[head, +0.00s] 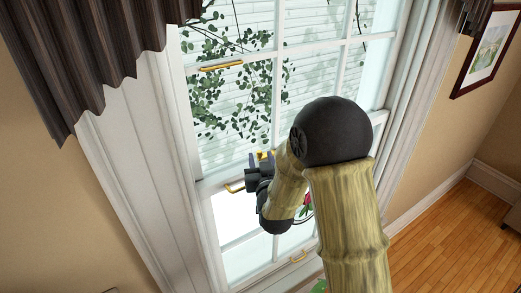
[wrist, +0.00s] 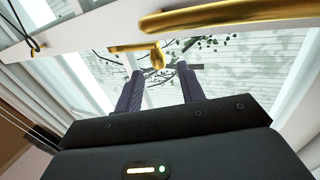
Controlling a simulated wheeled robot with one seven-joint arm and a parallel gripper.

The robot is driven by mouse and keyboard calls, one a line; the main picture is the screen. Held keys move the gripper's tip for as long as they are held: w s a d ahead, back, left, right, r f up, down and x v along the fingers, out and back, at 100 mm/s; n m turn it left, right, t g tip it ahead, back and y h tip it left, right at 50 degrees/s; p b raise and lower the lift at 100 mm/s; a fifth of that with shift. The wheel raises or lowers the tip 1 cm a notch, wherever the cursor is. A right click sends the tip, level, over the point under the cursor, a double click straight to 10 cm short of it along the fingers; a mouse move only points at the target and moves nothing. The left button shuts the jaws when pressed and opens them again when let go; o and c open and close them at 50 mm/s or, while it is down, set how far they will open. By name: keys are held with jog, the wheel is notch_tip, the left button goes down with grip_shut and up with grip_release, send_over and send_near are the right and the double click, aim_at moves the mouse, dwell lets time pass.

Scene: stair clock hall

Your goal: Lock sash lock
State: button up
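The brass sash lock shows in the wrist view as a short bar (wrist: 135,47) with a rounded part at its right end, on the white meeting rail. In the head view the lock (head: 265,154) shows as a small brass piece just above my gripper. My gripper (head: 255,172) is at the meeting rail of the window. In the wrist view my gripper (wrist: 161,72) has its two dark fingers apart, with nothing held between them. The lock's rounded part appears between and just beyond the fingertips; I cannot tell whether they touch. My arm hides part of the rail.
A larger brass handle (wrist: 205,17) is close to the right of the lock in the wrist view. A dark curtain (head: 95,55) hangs at upper left.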

jog(key=shift+x, duration=0.8)
grip_shut()
